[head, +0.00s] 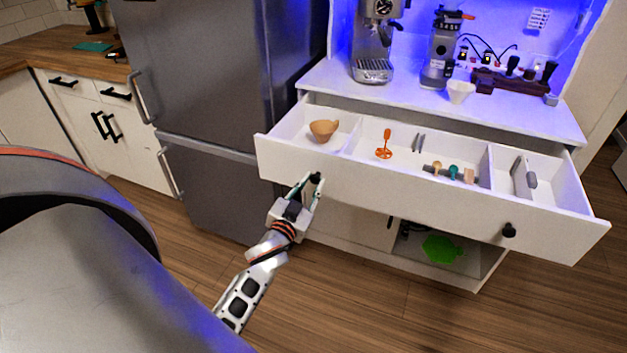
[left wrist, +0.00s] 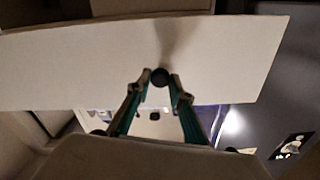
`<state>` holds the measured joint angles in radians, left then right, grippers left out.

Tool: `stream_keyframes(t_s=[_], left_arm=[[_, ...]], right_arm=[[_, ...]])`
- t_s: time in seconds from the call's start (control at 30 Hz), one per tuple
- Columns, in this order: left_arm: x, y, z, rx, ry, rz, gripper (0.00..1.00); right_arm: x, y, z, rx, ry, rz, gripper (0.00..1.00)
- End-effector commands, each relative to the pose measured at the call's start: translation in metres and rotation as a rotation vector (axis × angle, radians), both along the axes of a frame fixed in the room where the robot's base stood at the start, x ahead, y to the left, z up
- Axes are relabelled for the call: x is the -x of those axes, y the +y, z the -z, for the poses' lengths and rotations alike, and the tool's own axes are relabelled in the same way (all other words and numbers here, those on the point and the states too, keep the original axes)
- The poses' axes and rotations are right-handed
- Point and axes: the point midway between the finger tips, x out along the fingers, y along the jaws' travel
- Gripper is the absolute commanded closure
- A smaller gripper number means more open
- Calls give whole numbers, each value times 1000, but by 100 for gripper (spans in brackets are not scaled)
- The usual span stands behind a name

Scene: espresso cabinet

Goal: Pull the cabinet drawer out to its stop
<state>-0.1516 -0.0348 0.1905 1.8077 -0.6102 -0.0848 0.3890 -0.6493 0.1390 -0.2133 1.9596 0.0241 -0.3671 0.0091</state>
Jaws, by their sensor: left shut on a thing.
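The white cabinet drawer (head: 420,205) stands pulled out under the counter, its inside open to view with several compartments. Its front has a black round knob on the left and another, the right knob (head: 509,230), on the right. My left gripper (head: 314,182) is shut on the left knob in front of the drawer. The left wrist view shows the drawer front (left wrist: 70,65) and the fingers on both sides of the left knob (left wrist: 159,77). My right gripper is in neither view.
In the drawer lie a wooden bowl (head: 324,130), an orange tool (head: 386,144) and several small items. An espresso machine (head: 373,45), a grinder (head: 440,50) and a white cup (head: 460,91) stand on the counter (head: 420,98). A steel fridge (head: 215,75) stands left. The floor in front is clear.

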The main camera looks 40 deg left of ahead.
Motion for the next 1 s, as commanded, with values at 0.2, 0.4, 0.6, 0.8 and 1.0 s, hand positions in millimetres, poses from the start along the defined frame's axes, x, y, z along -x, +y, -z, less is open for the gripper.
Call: stream_keyframes(t_s=[0.2,0.4,0.6,0.8,1.0], left_arm=[[3,-1,1,1,0,2,100],[4,-2,2,1,1,2,100],[3,-1,2,2,2,1,62],[3,-1,1,0,1,1,62],[19,-5,2,1,3,1,62]], right_arm=[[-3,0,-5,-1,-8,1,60],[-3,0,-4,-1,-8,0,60],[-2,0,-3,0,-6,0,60],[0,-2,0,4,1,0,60],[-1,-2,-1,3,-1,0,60]])
